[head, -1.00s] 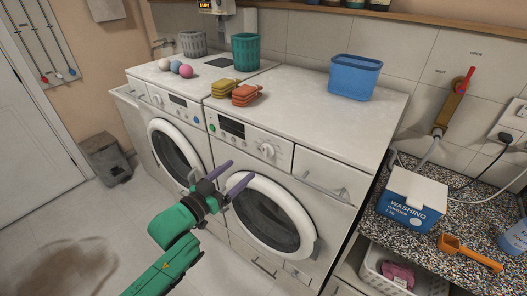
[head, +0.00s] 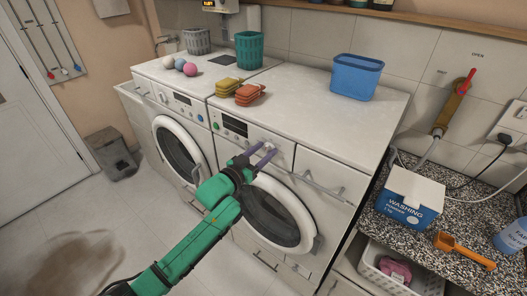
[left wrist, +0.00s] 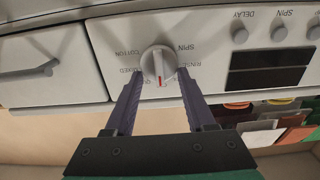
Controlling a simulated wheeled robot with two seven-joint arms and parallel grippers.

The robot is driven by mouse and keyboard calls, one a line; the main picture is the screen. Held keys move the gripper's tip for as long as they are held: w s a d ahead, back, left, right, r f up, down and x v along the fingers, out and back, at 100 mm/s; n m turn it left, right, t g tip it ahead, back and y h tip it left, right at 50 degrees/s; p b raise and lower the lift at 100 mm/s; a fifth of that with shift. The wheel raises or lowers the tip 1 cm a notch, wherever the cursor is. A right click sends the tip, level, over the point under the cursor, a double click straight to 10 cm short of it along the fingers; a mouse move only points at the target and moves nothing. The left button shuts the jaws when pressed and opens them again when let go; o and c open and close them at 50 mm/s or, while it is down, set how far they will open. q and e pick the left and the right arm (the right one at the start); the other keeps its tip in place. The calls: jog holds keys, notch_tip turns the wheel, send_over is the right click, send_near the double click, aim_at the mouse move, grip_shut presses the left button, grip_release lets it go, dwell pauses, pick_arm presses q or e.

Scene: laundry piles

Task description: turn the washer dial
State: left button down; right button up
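The washer dial (left wrist: 158,64) is a round white knob with a raised grip bar and a red mark, on the right-hand machine's front panel. The wrist view shows it upside down, with labels such as SPIN, RINSE and COTTON around it. The red mark points toward my gripper's side of the picture. My left gripper (left wrist: 159,77) is open, its purple fingers on either side of the dial's near edge. I cannot tell whether they touch it. In the head view the left gripper (head: 262,154) largely covers the dial. My right gripper is not in view.
A silver drawer handle (head: 322,187) is just right of the dial. The washer door (head: 306,232) is below it. Yellow cloths (head: 226,84), orange cloths (head: 248,94) and a blue tub (head: 355,76) stand on top. A washing powder box (head: 408,198) is on the right counter.

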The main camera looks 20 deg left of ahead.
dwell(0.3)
pick_arm(q)
jog(key=m, duration=0.1)
jog(key=m+b, duration=0.1)
jog(key=m, duration=0.1)
jog(key=shift+d+f+m, duration=0.15)
jog(key=shift+m, duration=0.15)
jog(key=shift+s+d+f+m+b, duration=0.1)
jog(key=shift+m+b, duration=0.3)
jog(key=shift+m, duration=0.65)
jog(key=shift+s+d+m+b, duration=0.1)
jog(key=shift+m+b, duration=0.25)
jog(key=shift+m, duration=0.7)
jog(key=shift+c, duration=1.2)
grip_release()
jog(key=shift+w, duration=0.1)
